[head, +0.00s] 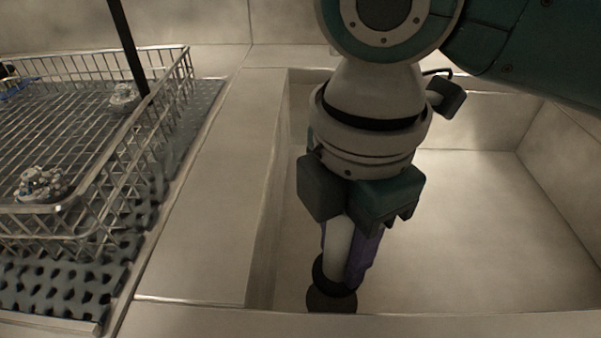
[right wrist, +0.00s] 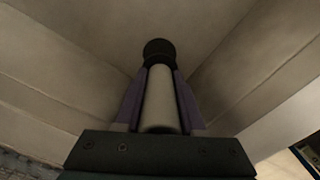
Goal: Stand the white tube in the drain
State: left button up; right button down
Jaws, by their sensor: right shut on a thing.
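The white tube (head: 338,246) points down into the sink, close to upright, with its lower end at the dark round drain (head: 331,300) near the sink's front left corner. My right gripper (head: 350,262) has its purple fingers shut on the tube. In the right wrist view the tube (right wrist: 160,98) lies between the two fingers (right wrist: 160,100), and its far end meets a dark round piece (right wrist: 158,50). I cannot tell how deep the tube sits in the drain. My left gripper is not in view.
The pale sink basin (head: 480,220) is open and empty to the right. A wire rack (head: 95,225) with small metal meter parts (head: 42,185) stands on a dark perforated mat (head: 60,285) at left. A flat ledge (head: 215,200) lies between mat and sink.

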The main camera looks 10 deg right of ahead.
notch_tip(320, 180, down, 7)
jog(key=shift+r+b, duration=0.15)
jog(key=shift+b, duration=0.8)
jog(key=c, duration=1)
grip_release()
jog(key=o, duration=0.5)
